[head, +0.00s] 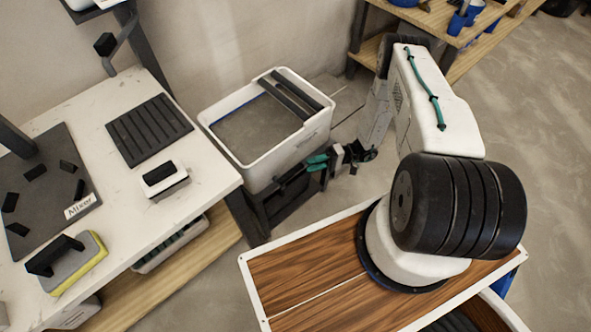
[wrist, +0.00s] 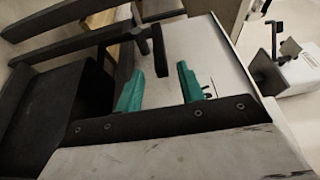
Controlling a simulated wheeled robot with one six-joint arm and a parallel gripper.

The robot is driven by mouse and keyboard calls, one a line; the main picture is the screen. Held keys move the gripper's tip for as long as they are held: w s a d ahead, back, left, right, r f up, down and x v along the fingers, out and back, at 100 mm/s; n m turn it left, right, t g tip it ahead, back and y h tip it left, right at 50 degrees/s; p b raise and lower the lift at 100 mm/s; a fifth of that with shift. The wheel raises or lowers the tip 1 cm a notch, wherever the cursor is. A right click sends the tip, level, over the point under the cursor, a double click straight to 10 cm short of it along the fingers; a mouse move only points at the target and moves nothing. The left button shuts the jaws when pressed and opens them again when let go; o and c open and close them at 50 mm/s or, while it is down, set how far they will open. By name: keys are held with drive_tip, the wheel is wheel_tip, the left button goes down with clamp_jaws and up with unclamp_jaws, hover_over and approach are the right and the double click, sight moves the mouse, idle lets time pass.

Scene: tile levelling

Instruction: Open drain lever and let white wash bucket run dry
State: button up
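The white wash bucket (head: 292,150) sits on a dark stand beside the worktable, with a flat grey surface inside that looks like dirty water. Two dark bars span its right part. My gripper (head: 318,162) is low at the bucket's front right side. In the wrist view, my gripper (wrist: 160,86) has its two teal fingers spread, with nothing between the tips. A dark upright bar, apparently the drain lever (wrist: 159,52), stands just beyond the fingertips against the white bucket wall (wrist: 205,45). I cannot tell whether it touches them. The drain outlet is not clearly visible.
The white worktable (head: 205,190) on the left holds a dark grooved pad (head: 148,130), a black-and-white block (head: 165,180), a yellow-edged float (head: 78,265) and the mixer plate (head: 60,150). A wooden shelf (head: 440,22) stands behind my arm. Open floor lies at right.

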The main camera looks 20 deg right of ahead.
sight(303, 168)
drive_tip(key=a, duration=0.7)
drive_tip(key=shift+w+a, duration=0.2)
drive_tip(key=shift+w, duration=0.05)
clamp_jaws()
